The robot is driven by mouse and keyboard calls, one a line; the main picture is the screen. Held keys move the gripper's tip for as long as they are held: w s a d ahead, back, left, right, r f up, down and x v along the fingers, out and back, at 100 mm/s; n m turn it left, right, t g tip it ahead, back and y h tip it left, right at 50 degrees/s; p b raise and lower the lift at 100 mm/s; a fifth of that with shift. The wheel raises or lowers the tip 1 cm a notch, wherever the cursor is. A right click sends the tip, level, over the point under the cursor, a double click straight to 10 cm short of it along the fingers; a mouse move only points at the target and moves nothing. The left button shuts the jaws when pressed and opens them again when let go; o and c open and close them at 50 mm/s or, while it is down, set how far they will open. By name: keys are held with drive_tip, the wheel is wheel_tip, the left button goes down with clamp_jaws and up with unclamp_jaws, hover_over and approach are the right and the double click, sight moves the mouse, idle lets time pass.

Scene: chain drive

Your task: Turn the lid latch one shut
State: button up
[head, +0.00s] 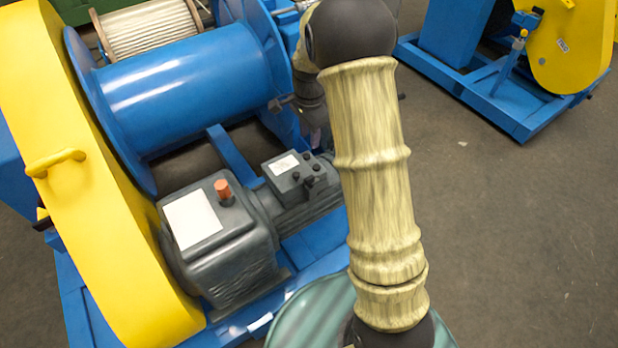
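The yellow chain guard (75,185) stands at the left, with a yellow bar handle (56,161) on its face. A small dark fitting (42,222) shows at its left edge below the handle; I cannot tell whether it is a lid latch. No latch can be made out for certain. My arm crosses the middle of the view and bends back behind itself. My gripper (316,138) is small and partly hidden beside the right end of the blue drum, above the motor. Its fingers are too unclear to show whether they are open or shut.
The blue drum (185,85) fills the upper left, with a wound cable reel (150,30) behind it. A grey gearbox (220,245) and motor (300,180) sit on the blue frame below. Another blue and yellow machine (565,45) stands upper right. The floor (520,230) at right is clear.

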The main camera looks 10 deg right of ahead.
sight(310, 177)
drive_tip(key=shift+f, duration=0.1)
wheel_tip(310, 177, down, 17)
drive_tip(key=b, duration=0.2)
drive_tip(key=shift+f+b, duration=0.15)
drive_tip(key=shift+b, duration=0.2)
drive_tip(key=shift+c, duration=0.5)
clamp_jaws()
